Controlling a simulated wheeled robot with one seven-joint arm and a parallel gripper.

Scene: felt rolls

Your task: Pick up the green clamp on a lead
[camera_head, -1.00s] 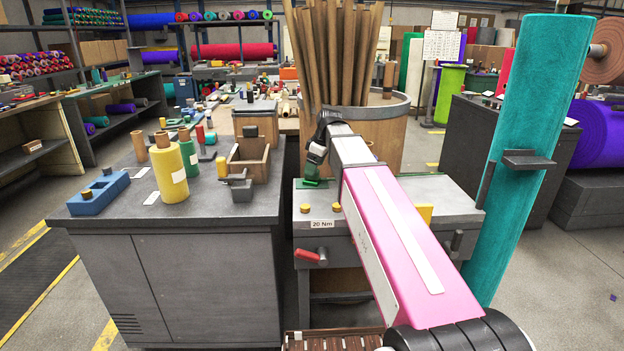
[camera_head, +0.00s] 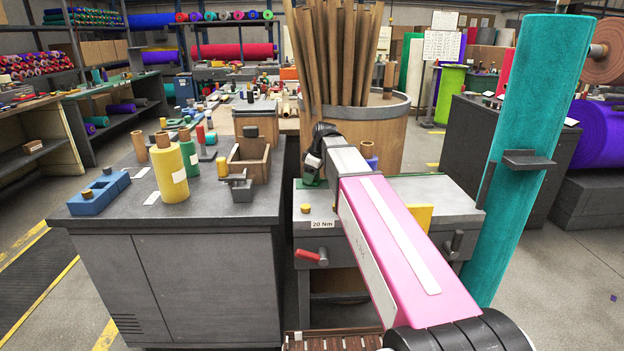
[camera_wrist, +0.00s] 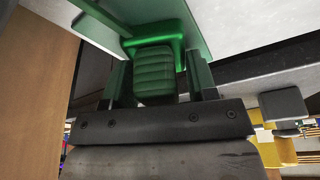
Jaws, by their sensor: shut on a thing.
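The green clamp (camera_wrist: 154,72) fills the upper middle of the wrist view, with its ribbed grip between the two fingers of my gripper (camera_wrist: 158,85). The fingers are shut on this grip. A wide green plate of the clamp spreads above and behind it. In the head view a small part of the clamp (camera_head: 310,182) shows below my gripper (camera_head: 312,170), at the left back of the grey workbench (camera_head: 440,199). My arm hides much of the bench. I cannot make out the lead, or whether the clamp touches the bench.
A wooden barrel (camera_head: 385,135) of tall tubes stands close behind my gripper. A teal felt roll (camera_head: 525,120) leans at the right. The grey cabinet (camera_head: 200,225) at the left carries a yellow roll (camera_head: 172,175) and a wooden box (camera_head: 250,158). A red-handled lever (camera_head: 308,255) juts from the bench front.

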